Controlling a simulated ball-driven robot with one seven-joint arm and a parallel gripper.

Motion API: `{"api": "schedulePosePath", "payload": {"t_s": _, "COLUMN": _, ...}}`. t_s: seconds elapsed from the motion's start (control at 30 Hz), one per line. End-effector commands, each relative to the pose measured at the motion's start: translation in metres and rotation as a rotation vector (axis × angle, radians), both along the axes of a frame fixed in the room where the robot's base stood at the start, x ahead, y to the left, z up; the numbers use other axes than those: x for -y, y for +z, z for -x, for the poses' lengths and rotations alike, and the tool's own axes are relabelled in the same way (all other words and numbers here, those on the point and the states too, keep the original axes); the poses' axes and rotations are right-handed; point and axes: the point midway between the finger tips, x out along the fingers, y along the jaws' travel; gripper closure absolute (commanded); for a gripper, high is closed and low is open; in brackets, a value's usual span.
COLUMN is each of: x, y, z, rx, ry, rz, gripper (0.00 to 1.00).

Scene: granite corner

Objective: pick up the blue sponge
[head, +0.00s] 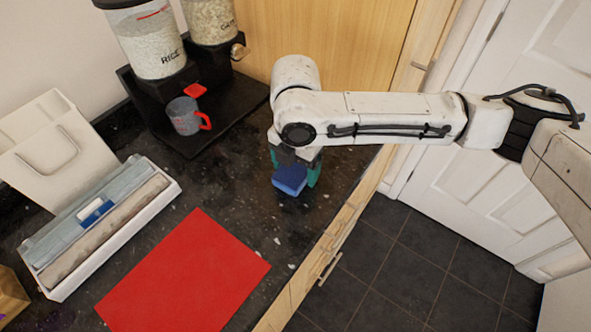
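The blue sponge (290,180) is on or just above the dark granite counter, near the counter's front edge. My gripper (296,172) reaches down over it from above. One teal finger shows at the sponge's right side and a bit of teal shows at its upper left. The sponge sits between the fingers and looks slightly tilted. The wrist hides its far part. I cannot tell whether the fingers press on it, or whether it is clear of the counter.
A red mat (185,275) lies at the front left. A white box with rolls (112,232) stands at the left. A dispenser with a rice container (150,45) and a measuring cup (185,117) stands at the back.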

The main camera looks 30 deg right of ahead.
Motion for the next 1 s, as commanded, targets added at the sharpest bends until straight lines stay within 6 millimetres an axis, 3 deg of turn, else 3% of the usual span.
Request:
{"api": "schedulePosePath", "payload": {"t_s": 0.37, "x": 0.0, "y": 0.0, "z": 0.0, "rx": 0.0, "ry": 0.0, "rz": 0.0, "gripper": 0.59}}
{"api": "schedulePosePath", "payload": {"t_s": 0.77, "x": 0.0, "y": 0.007, "z": -0.001, "rx": 0.003, "ry": 0.0, "rz": -0.001, "gripper": 0.59}}
{"api": "schedulePosePath", "payload": {"t_s": 0.93, "x": 0.0, "y": 0.028, "z": -0.001, "rx": 0.005, "ry": 0.001, "rz": -0.002, "gripper": 0.59}}
{"api": "schedulePosePath", "payload": {"t_s": 1.0, "x": 0.0, "y": 0.043, "z": 0.009, "rx": 0.003, "ry": 0.003, "rz": -0.003, "gripper": 0.59}}
